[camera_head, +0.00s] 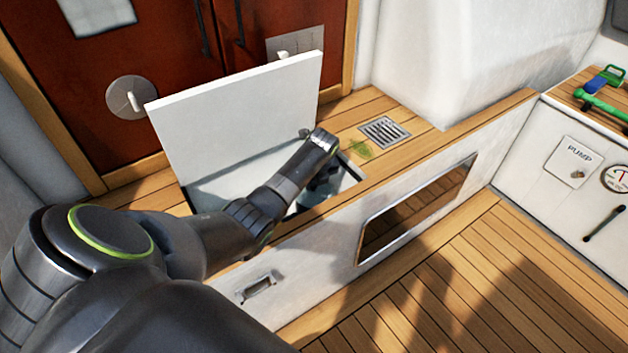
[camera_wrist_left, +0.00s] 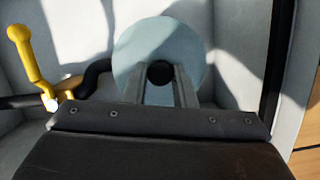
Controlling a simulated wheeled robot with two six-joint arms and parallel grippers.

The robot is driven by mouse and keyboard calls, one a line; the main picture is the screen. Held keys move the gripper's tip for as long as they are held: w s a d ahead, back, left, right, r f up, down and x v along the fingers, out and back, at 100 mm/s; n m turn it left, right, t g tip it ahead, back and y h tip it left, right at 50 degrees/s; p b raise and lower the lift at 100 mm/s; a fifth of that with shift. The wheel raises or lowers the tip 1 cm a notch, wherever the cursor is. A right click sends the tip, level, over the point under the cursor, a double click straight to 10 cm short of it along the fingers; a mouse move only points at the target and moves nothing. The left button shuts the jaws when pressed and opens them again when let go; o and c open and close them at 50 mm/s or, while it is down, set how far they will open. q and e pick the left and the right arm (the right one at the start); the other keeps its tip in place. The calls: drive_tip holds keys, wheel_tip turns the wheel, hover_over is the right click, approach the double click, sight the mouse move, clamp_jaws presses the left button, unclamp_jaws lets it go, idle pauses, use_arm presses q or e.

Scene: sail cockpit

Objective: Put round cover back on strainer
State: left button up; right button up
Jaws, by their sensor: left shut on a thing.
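The round cover (camera_wrist_left: 150,38) is a pale blue disc with a dark round knob (camera_wrist_left: 160,73) in the middle, seen in the left wrist view. My left gripper (camera_wrist_left: 160,82) is shut on this knob, one finger on each side. In the head view my left gripper (camera_head: 323,177) reaches down into the open locker, and the arm hides much of the opening. The strainer body cannot be made out; whatever lies under the disc is hidden by it. I cannot tell whether the cover touches anything below. My right gripper is not in view.
The white locker lid (camera_head: 235,115) stands open behind my arm. A yellow-handled valve (camera_wrist_left: 28,55) and a black hose (camera_wrist_left: 95,75) are left of the cover inside the locker.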

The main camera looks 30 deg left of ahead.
use_arm(q)
drive_tip(key=shift+r+p, duration=0.1)
drive_tip(key=shift+p, duration=0.7)
idle(1.0)
drive_tip(key=shift+f, duration=0.2)
idle(1.1)
drive_tip(key=shift+p, duration=0.55)
drive_tip(key=o, duration=1.5)
drive_tip(key=shift+o, duration=0.2)
drive_tip(key=shift+r+p, duration=3.5)
drive_tip(key=shift+p, duration=0.45)
